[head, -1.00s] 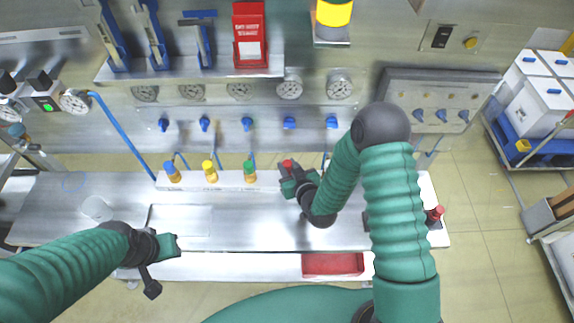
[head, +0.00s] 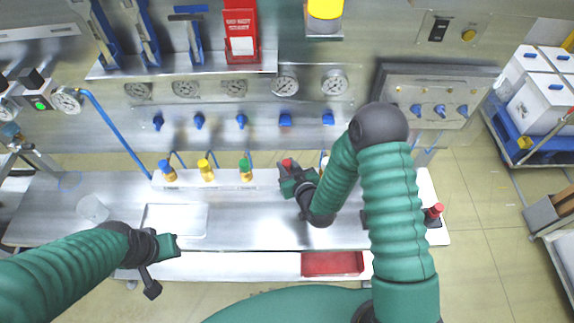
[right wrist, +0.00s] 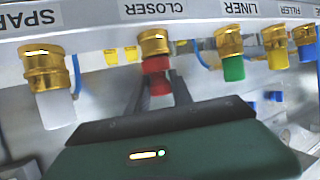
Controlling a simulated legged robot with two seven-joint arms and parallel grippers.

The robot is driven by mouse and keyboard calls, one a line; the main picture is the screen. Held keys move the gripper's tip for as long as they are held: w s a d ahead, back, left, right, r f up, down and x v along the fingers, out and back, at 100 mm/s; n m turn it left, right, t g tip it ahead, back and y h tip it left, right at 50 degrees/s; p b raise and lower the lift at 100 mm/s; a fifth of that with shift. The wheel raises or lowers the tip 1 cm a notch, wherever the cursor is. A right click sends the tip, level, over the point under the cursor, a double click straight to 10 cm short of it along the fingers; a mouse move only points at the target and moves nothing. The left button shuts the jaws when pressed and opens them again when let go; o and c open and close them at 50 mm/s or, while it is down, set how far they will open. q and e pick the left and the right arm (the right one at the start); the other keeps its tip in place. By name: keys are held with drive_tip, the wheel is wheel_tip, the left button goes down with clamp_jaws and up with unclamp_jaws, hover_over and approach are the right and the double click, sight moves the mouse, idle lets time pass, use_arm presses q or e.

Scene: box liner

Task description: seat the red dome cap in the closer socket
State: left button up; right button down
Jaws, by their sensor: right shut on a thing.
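The red dome cap (right wrist: 156,66) is held between the fingers of my right gripper (right wrist: 160,84), which is shut on it. In the right wrist view the cap is lined up with the brass closer socket (right wrist: 152,42) and appears to meet its open end; I cannot tell how deep it sits. In the head view the cap (head: 287,162) shows as a small red spot at the tip of my right gripper (head: 289,176). My left gripper (head: 170,245) hangs over the bench at left, away from the sockets; its finger opening is not clear.
Neighbouring sockets carry a green cap (right wrist: 233,68), a yellow cap (right wrist: 278,58) and a white cap (right wrist: 55,108) at the spare label. A red tray (head: 332,263) lies at the bench front. Another red-topped item (head: 433,212) stands at right. The bench middle is clear.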

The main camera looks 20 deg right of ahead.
use_arm(q)
drive_tip(key=shift+f, duration=0.1)
use_arm(e)
drive_tip(key=shift+f, duration=0.15)
drive_tip(key=c, duration=1.4)
unclamp_jaws()
drive_tip(key=shift+a, duration=0.1)
drive_tip(key=shift+c, duration=0.2)
drive_tip(key=o, duration=0.4)
drive_tip(key=shift+a, duration=0.25)
use_arm(q)
drive_tip(key=shift+a, duration=0.45)
drive_tip(key=shift+d, duration=0.1)
use_arm(e)
drive_tip(key=shift+d, duration=0.15)
drive_tip(key=shift+s, duration=0.2)
use_arm(q)
drive_tip(key=w+p+v, duration=0.2)
drive_tip(key=p+v, duration=0.7)
drive_tip(key=p, duration=0.1)
drive_tip(key=shift+r, duration=0.6)
use_arm(e)
drive_tip(key=v, duration=1.6)
drive_tip(key=shift+s+r, duration=0.1)
drive_tip(key=shift+r, duration=0.2)
